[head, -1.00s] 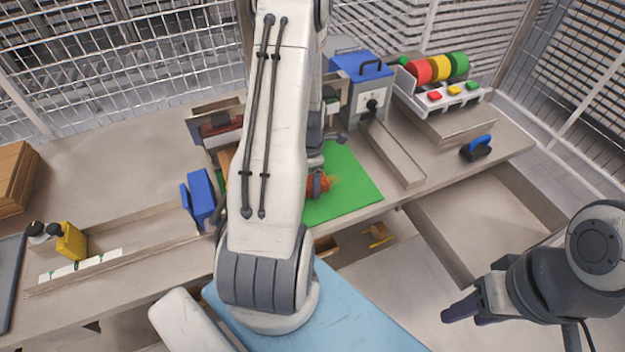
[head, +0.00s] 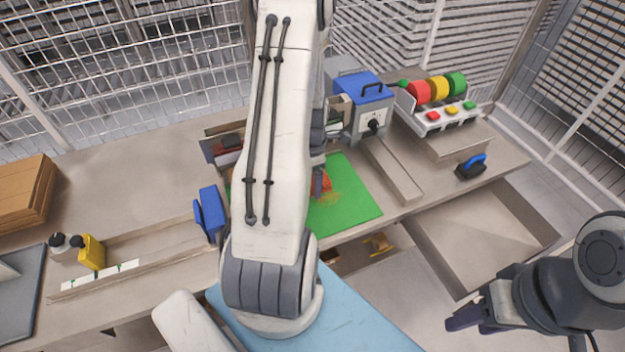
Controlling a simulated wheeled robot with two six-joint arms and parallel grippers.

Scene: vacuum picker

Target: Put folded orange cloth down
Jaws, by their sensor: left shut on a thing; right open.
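The folded orange cloth (head: 326,183) shows as a small orange patch beside my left arm, over the green mat (head: 353,205). My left gripper (head: 319,182) is shut on the cloth, and the arm hides most of both. I cannot tell whether the cloth touches the mat. My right gripper (head: 464,321) is open and empty at the lower right, away from the bench.
A blue-topped grey box (head: 362,95) and a metal channel (head: 390,170) stand right of the mat. A blue-handled tool (head: 471,167) lies farther right. A blue holder (head: 209,213) and yellow bottle (head: 91,252) are at left. The mat's right part is clear.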

